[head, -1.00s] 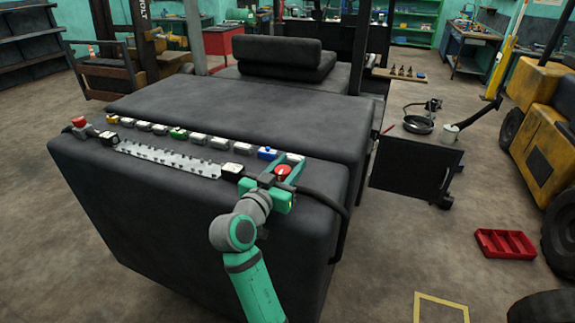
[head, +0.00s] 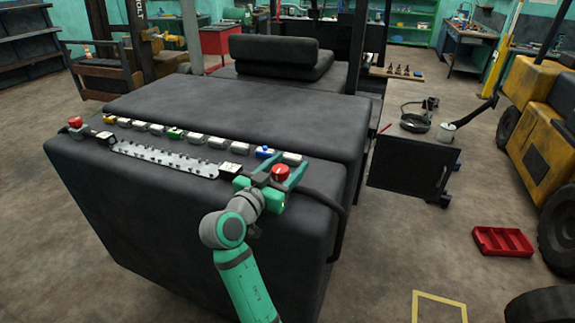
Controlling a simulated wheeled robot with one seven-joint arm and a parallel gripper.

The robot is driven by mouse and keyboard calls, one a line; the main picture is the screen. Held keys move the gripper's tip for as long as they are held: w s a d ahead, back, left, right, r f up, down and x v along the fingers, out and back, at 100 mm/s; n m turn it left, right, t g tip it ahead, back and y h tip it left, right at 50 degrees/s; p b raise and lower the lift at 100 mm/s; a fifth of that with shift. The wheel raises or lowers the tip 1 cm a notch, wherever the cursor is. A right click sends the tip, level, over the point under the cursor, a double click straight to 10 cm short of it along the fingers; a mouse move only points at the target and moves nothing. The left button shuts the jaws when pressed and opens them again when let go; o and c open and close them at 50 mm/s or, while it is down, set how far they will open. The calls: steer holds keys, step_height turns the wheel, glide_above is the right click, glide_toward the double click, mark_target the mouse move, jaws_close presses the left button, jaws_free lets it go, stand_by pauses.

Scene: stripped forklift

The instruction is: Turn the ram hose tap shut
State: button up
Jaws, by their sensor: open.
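A red knob (head: 281,172) stands at the right end of the row of fittings on the dark forklift body (head: 130,190). My gripper (head: 279,174) is at this knob, open, with one green finger on its left side and one on its right. I cannot tell whether either finger touches it. The gripper hides the base of the knob. A second red knob (head: 75,122) stands at the far left end of the row. No label shows which one is the ram hose tap.
A pale perforated strip (head: 165,159) and several small coloured blocks (head: 175,133) line the body's top left of my gripper. A black hose (head: 325,199) runs off to the right. A red tray (head: 502,241) lies on the floor.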

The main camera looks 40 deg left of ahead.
mark_target(276, 178)
steer(key=s, duration=1)
steer(key=shift+s+d, duration=0.3)
steer(key=shift+s, duration=0.05)
steer(key=shift+w, duration=0.15)
